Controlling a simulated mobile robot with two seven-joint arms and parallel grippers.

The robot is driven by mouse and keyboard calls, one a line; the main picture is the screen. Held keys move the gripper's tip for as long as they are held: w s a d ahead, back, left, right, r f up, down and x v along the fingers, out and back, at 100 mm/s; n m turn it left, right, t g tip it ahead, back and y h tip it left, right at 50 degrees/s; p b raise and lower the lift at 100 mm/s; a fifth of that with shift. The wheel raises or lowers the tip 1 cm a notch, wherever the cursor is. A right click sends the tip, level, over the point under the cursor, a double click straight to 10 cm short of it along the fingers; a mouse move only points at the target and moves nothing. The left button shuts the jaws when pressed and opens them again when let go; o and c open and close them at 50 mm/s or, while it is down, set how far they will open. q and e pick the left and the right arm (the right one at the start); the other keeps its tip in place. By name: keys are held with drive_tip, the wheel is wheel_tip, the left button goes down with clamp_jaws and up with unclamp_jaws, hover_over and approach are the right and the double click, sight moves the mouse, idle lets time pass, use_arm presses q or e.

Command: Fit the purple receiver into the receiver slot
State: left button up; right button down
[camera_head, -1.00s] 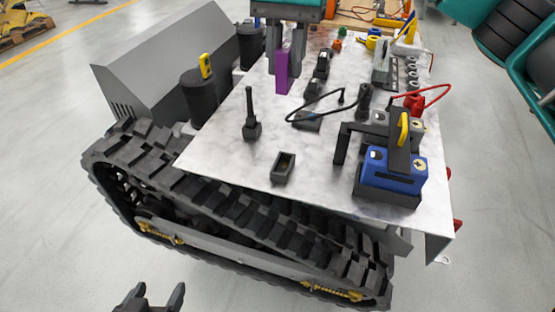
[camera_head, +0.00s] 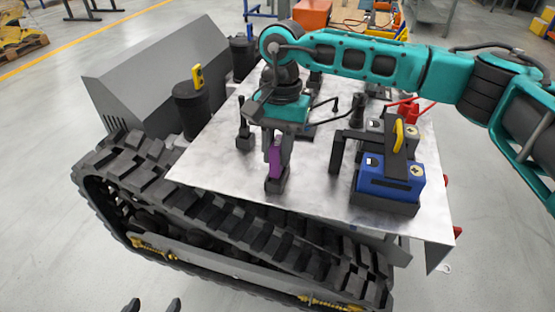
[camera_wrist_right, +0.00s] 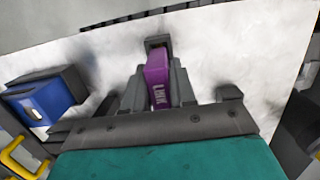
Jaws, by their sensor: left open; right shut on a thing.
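The purple receiver (camera_head: 275,162) is upright in my right gripper (camera_head: 278,152), which is shut on it. Its lower end is at the mouth of the small black receiver slot (camera_head: 276,186) near the table's front edge. I cannot tell how deep the end sits. In the right wrist view the receiver (camera_wrist_right: 157,72) lies between the fingers of my right gripper (camera_wrist_right: 157,85), lettering showing, and the slot (camera_wrist_right: 157,41) shows just past its end. My left gripper (camera_head: 152,305) is open and empty at the bottom edge, well away from the table.
A blue boxy device (camera_head: 390,178) stands right of the slot on the white table (camera_head: 225,172). It also shows in the right wrist view (camera_wrist_right: 48,97). A black handset-like thing (camera_head: 244,135) stands at the left. The front left tabletop is clear.

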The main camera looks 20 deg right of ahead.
sight(278, 162)
drive_tip(key=shift+f, duration=1.3)
drive_tip(key=shift+f, duration=0.2)
drive_tip(key=c, duration=0.9)
unclamp_jaws()
drive_tip(key=shift+f, duration=0.1)
drive_tip(key=shift+d, duration=0.1)
drive_tip(key=r, duration=0.4)
drive_tip(key=w+r, duration=0.1)
drive_tip(key=r, duration=0.3)
drive_tip(key=r+p, duration=0.1)
drive_tip(key=r, duration=0.3)
drive_tip(key=shift+w+d+r, duration=0.25)
drive_tip(key=shift+d, duration=0.15)
drive_tip(key=shift+s, duration=0.1)
